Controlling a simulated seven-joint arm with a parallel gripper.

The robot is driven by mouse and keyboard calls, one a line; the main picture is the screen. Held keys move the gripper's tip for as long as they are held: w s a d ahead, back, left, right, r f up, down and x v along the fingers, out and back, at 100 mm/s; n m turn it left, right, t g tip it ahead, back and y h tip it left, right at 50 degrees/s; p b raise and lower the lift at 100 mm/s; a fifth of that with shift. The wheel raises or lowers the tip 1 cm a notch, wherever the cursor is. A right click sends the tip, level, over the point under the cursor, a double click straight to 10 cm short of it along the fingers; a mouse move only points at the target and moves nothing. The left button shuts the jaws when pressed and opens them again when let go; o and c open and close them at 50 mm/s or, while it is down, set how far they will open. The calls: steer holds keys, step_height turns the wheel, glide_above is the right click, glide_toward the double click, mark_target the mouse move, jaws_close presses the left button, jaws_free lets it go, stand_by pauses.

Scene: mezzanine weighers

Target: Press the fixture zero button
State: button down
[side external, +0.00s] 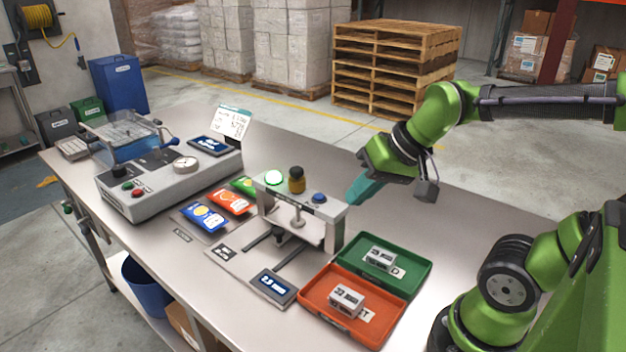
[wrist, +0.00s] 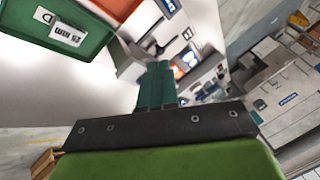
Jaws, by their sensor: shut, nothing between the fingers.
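A grey bench fixture (side external: 330,212) stands mid-table. A blue button (side external: 320,197) sits on the right end of its top plate. A lit green lamp (side external: 274,178) and a dark knob with an amber base (side external: 297,180) are on the same plate. My gripper (side external: 354,199) has teal fingers, shut and empty, tilted down to the right of the blue button. In the side view its tips look apart from the button; the exact gap is unclear. In the wrist view the shut fingers (wrist: 157,82) point toward the fixture area; the button cannot be made out there.
A green tray (side external: 425,277) and an orange tray (side external: 375,338), each holding a grey block, lie in front right. A display (side external: 272,287) sits before the fixture. Colored packets (side external: 205,217) and a grey weighing machine (side external: 165,185) are to the left. The table behind the fixture is clear.

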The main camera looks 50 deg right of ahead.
mark_target(323, 197)
steer(key=w+d+m+t, duration=0.1)
steer(key=w+d+m, duration=0.3)
steer(key=w+m, duration=0.3)
steer(key=w+d+r+m+t, duration=0.1)
steer(key=w+d+m, duration=0.3)
steer(key=w+m, duration=0.3)
steer(key=m, duration=0.5)
steer(key=shift+d+r, duration=0.2)
steer(key=shift+d, duration=0.15)
steer(key=shift+f, duration=0.15)
steer(key=shift+f, duration=4.3)
steer(key=shift+f, duration=0.4)
